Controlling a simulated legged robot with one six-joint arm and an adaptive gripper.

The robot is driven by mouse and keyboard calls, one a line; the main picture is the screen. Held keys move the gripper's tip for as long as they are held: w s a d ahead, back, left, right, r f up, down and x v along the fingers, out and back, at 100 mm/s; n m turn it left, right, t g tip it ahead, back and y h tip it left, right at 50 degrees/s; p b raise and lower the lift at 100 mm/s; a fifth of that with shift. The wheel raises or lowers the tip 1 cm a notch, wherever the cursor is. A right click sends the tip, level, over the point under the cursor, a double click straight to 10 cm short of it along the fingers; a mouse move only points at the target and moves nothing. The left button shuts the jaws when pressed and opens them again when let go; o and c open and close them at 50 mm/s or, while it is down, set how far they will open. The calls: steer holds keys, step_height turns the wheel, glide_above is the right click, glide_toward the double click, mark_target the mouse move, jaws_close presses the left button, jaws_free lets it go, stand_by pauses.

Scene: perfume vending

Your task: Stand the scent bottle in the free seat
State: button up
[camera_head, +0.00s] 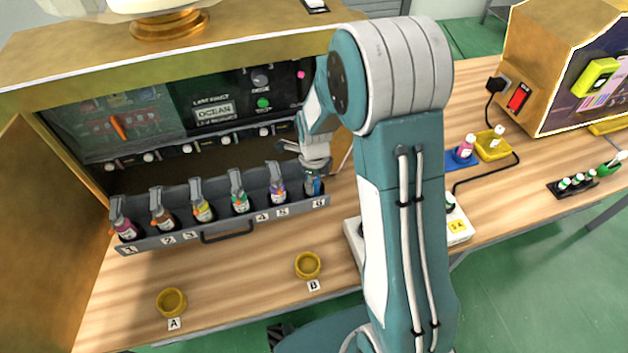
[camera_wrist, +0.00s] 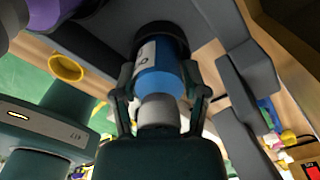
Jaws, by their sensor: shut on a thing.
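A blue scent bottle (camera_wrist: 163,74) with a white label and pale cap shows in the wrist view. My gripper (camera_wrist: 160,88) is shut around it, one finger on each side. In the head view my gripper (camera_head: 314,170) points down over seat 6, at the right end of the grey tray (camera_head: 150,238), and a bit of the blue bottle (camera_head: 313,187) shows beneath it. The bottle's lower end is at the dark seat; I cannot tell whether it rests on the bottom. The other seats hold bottles with differently coloured labels, including a purple-labelled one (camera_head: 277,186) beside seat 6.
The tray stands in front of the open machine (camera_head: 215,75). Yellow rings A (camera_head: 171,301) and B (camera_head: 308,265) sit empty on the wooden table (camera_head: 240,295). A yellow tray (camera_head: 492,147) and blue pad (camera_head: 455,160) with small bottles are at right. The table front is mostly clear.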

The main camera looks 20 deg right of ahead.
steer(key=o, duration=1.2)
steer(key=shift+d, duration=0.1)
step_height(320, 180, up, 12)
steer(key=shift+f, duration=0.25)
steer(key=shift+s+r, duration=0.1)
steer(key=shift+r, duration=0.5)
steer(key=s+r+n+t, duration=0.3)
steer(key=s+r+n, duration=0.3)
steer(key=s+n, duration=0.4)
steer(key=s+r+n+t, duration=0.2)
steer(key=s+r+n, duration=0.5)
steer(key=n, duration=0.9)
steer(key=shift+s+r+t, duration=0.25)
steer(key=shift+s+t, duration=0.15)
steer(key=shift+s, duration=1.5)
